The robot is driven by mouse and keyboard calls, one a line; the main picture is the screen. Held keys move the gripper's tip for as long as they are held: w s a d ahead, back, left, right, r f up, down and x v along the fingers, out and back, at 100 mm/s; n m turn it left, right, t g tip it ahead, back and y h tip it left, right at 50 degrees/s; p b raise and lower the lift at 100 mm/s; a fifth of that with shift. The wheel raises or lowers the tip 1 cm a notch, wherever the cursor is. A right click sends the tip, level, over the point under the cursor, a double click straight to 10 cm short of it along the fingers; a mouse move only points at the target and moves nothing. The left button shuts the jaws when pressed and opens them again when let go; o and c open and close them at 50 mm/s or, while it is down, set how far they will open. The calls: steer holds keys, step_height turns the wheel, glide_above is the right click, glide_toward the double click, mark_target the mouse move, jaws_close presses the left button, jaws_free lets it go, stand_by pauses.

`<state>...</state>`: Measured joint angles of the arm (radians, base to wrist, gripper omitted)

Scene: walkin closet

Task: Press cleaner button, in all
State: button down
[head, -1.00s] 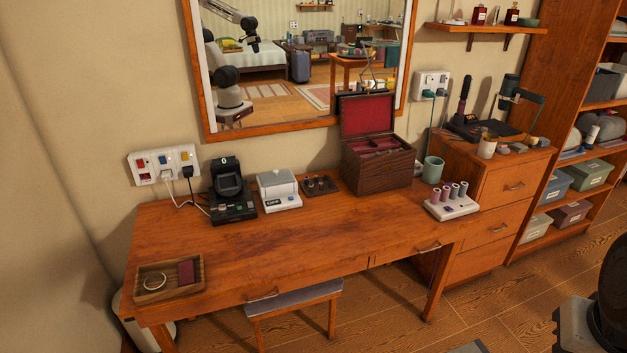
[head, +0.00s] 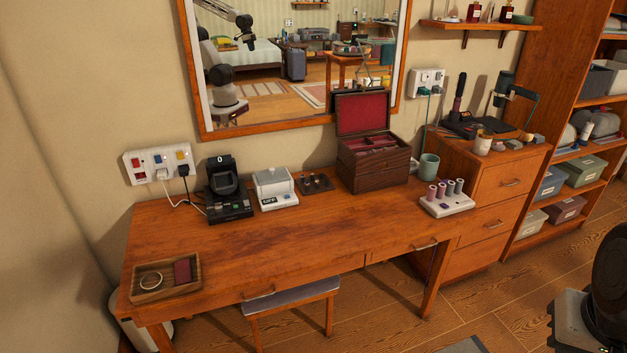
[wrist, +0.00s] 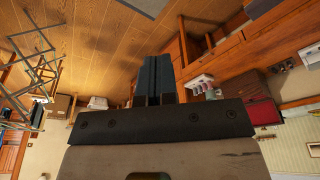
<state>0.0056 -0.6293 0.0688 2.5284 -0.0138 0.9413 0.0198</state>
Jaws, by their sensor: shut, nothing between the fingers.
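A small white box with a lid and a dark display on its front (head: 275,190) stands on the wooden dressing table (head: 240,245), near the wall. It looks like the cleaner; its buttons are too small to make out. A black device with an upright head (head: 225,185) stands just left of it. My gripper (wrist: 157,62) shows in the wrist view with its two dark fingers together and nothing between them. It is well away from the table. In the head view my gripper itself is not directly seen; an arm shows in the mirror.
A wall outlet strip (head: 160,162) with cords is left of the black device. A ring stand (head: 314,183), open jewelry box (head: 375,160), cup (head: 429,167) and roller set (head: 446,199) stand to the right. A tray (head: 166,278) is front left. A stool (head: 290,297) is under the table.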

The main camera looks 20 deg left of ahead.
steer(key=w+a+r+n+t+h, duration=0.15)
steer(key=w+a, duration=0.35)
steer(key=w, duration=0.6)
steer(key=w+a+r, duration=0.2)
steer(key=w+a, duration=0.3)
steer(key=w, duration=0.6)
steer(key=w+a+r+n+h, duration=0.1)
steer(key=w+a, duration=0.4)
steer(key=w, duration=0.6)
steer(key=w+a+f+n+t, duration=0.1)
steer(key=w+a+f, duration=0.2)
steer(key=w+a, duration=0.55)
steer(key=w+a+f+n+t, duration=0.1)
steer(key=w+a+f, duration=0.1)
steer(key=w+a, duration=0.65)
steer(key=n+t+y, duration=0.2)
steer(key=n+t, duration=0.1)
steer(key=n, duration=0.1)
glide_above(286, 195)
step_height(286, 195, down, 21)
steer(key=shift+s, duration=0.15)
steer(key=shift+f, duration=0.25)
steer(key=shift+f, duration=4.2)
